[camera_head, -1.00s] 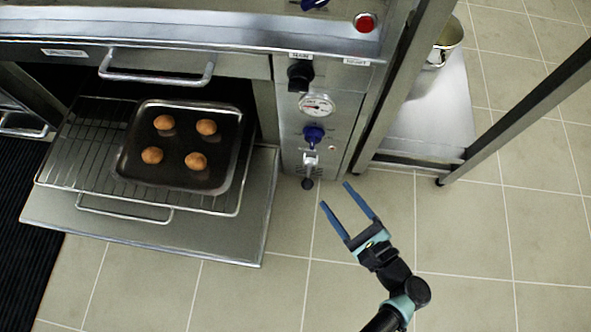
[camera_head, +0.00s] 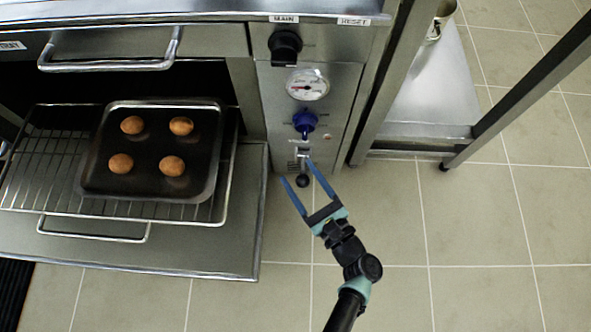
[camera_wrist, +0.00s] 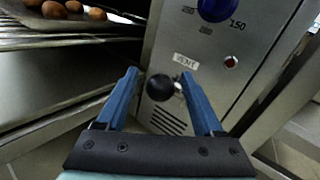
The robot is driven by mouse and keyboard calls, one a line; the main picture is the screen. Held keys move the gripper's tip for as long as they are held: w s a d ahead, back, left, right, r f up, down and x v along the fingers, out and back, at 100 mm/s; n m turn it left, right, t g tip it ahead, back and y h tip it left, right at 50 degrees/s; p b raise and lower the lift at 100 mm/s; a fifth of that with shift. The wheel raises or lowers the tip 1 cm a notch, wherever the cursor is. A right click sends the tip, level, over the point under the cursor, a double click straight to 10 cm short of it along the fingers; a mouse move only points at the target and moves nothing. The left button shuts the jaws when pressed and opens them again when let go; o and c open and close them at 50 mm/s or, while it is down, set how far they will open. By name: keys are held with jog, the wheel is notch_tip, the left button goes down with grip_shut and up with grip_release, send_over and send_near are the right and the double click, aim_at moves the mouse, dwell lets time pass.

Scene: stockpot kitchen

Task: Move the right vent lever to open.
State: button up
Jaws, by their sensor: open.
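The vent lever, with a black ball knob (camera_wrist: 160,87), sits low on the steel control panel beneath a small label, above a slotted grille. In the head view its knob (camera_head: 302,181) shows at the foot of the panel. My gripper (camera_head: 296,171) is open, its two blue fingers reaching toward the panel with the knob between their tips in the picture. In the wrist view my gripper (camera_wrist: 160,80) has one finger on each side of the knob. I cannot tell whether either finger touches it.
Above the lever are a blue dial (camera_head: 305,121), a gauge (camera_head: 307,84) and a black knob (camera_head: 285,46). To the left, the oven door (camera_head: 215,245) hangs open under a rack with a tray (camera_head: 150,187) of several buns. A steel table leg (camera_head: 520,105) stands right. Floor is free in front.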

jog(key=shift+b+x, duration=0.3)
jog(key=shift+x, duration=0.95)
grip_shut()
dwell(0.5)
